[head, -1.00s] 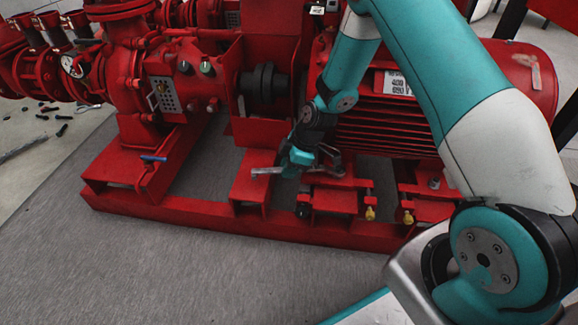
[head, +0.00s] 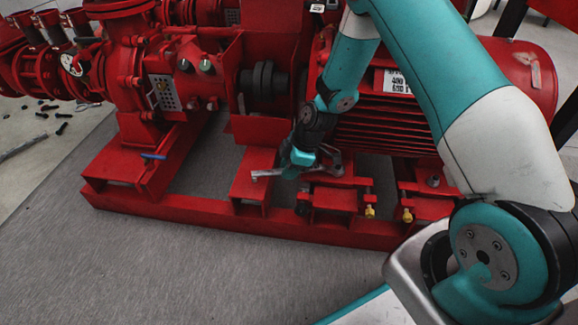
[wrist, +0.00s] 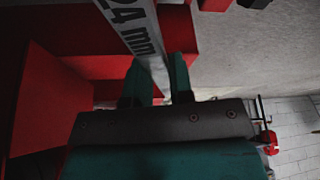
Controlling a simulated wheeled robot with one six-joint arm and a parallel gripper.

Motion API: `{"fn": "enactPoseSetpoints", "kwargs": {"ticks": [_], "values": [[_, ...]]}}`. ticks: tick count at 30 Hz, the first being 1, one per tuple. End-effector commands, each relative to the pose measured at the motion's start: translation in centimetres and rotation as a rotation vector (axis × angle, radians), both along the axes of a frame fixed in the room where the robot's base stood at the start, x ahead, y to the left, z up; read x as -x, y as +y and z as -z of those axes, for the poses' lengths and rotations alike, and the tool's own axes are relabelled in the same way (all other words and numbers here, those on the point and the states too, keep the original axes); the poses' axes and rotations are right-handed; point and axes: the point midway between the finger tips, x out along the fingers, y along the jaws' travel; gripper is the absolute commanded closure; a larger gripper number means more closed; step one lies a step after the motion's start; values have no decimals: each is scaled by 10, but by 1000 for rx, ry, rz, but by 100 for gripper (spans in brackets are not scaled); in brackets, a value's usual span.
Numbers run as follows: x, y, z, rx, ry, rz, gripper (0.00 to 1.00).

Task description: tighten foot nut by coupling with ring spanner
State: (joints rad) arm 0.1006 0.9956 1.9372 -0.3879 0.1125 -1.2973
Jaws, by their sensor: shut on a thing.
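My gripper (head: 296,168) is shut on a grey ring spanner (head: 264,173) beside the motor's foot near the black coupling (head: 263,88). The wrist view shows my gripper's fingers (wrist: 158,84) on either side of the spanner's shank (wrist: 130,25), which is marked 24 mm. One end of the spanner sticks out to the left over the red pedestal. The other end lies to the right over the motor foot (head: 335,182). The foot nut by the coupling is not clearly visible, and I cannot tell whether the ring is around it.
The red base frame (head: 200,213) runs along the front. The red motor (head: 480,75) stands behind my arm. Yellow-tipped bolts (head: 370,211) project by the feet. The grey floor in front is clear.

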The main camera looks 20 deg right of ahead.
Motion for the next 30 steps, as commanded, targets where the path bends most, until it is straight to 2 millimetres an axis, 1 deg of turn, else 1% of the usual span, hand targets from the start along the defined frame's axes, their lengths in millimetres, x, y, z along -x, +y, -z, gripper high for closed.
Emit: {"fn": "enactPoseSetpoints", "kwargs": {"ticks": [11,30], "values": [[0,0,-3,0,-1,-1,100],[0,0,-37,0,-1,-1,100]]}}
